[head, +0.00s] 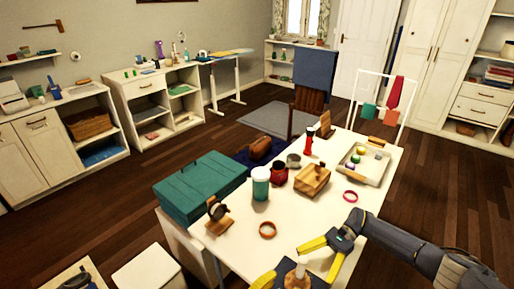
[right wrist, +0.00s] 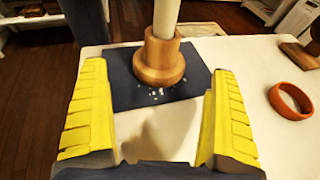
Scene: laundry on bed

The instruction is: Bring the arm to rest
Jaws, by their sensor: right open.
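My right gripper (head: 316,264) is at the near end of the white table (head: 235,245), its arm coming in from the right. Its yellow fingers are wide apart with nothing between them. Just beyond the fingertips in the right wrist view, a turned wooden holder (right wrist: 160,62) with a white upright shaft (right wrist: 166,18) stands on a dark blue mat (right wrist: 125,90). The fingers look apart from it. In the head view this wooden piece (head: 297,279) is cut by the bottom edge. I cannot make out my left gripper.
An orange ring (head: 268,230) lies beside the right gripper. The table between the rings is clear.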

